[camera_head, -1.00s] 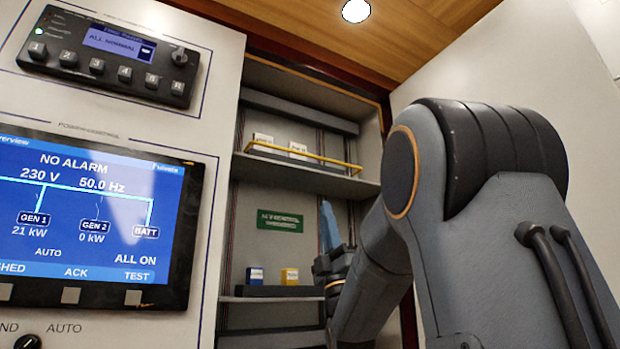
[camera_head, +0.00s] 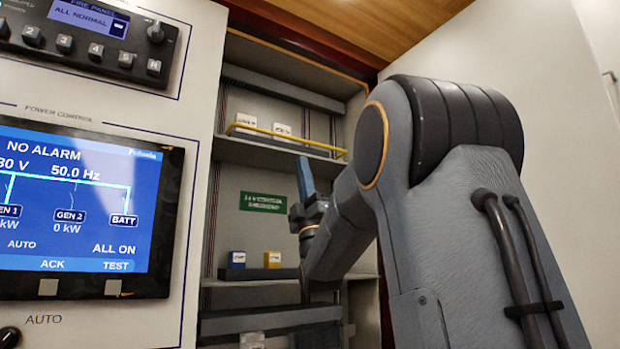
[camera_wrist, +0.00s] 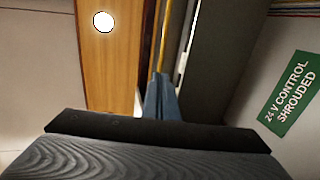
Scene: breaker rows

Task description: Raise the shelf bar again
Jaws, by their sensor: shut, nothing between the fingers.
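The yellow shelf bar (camera_head: 285,138) runs across the front of the upper shelf, before two white boxes. It stands a little above the shelf edge. My gripper (camera_head: 304,165) points upward with its blue fingers together, empty, and its tips show just below the bar in the head view. In the wrist view the shut fingers (camera_wrist: 160,88) point along the yellow bar (camera_wrist: 164,42), which shows just beyond the tips. I cannot tell whether they touch it. My arm hides part of the right side of the cabinet.
The upper shelf (camera_head: 270,153) holds the white boxes (camera_head: 252,124). A green sign (camera_head: 263,202) is on the back wall below it. A control screen (camera_head: 75,210) is at left.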

